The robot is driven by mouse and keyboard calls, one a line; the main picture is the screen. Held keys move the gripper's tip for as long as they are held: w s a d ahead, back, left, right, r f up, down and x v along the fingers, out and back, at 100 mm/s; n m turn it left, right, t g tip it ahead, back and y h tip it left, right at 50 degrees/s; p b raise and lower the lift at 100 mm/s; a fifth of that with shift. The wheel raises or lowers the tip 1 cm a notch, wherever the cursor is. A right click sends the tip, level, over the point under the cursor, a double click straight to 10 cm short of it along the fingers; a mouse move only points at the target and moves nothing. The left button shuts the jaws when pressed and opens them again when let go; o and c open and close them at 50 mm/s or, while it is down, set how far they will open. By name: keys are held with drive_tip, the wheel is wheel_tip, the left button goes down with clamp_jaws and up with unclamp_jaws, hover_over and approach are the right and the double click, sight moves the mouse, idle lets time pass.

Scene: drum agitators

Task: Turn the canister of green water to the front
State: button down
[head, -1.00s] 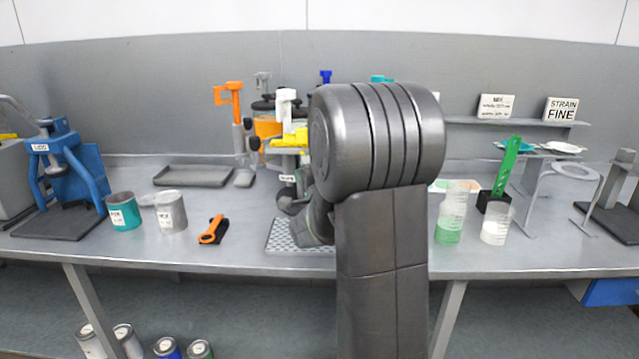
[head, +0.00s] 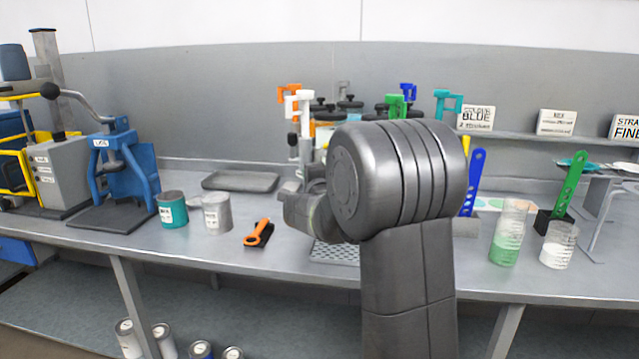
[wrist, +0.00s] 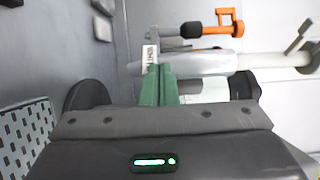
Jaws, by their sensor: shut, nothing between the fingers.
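In the head view a ring of upright handles stands behind my arm. The green handle (head: 396,106) shows just above my arm joint; its canister is hidden. The white handle (head: 299,103) is at the front left, near the orange one (head: 289,93). The blue (head: 408,92) and teal (head: 447,103) handles are at the back and right. A small label (wrist: 150,52) shows beside the fingertips.
A perforated drip plate (head: 335,252) lies below my wrist. An orange tool (head: 260,233), a teal can (head: 173,208) and a grey can (head: 217,212) are left of it. Beakers of green (head: 506,245) and white (head: 557,248) liquid stand at the right.

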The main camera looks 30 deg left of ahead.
drive_tip(key=w+a, duration=0.3)
drive_tip(key=a, duration=0.5)
drive_tip(key=shift+a, duration=0.3)
idle(0.6)
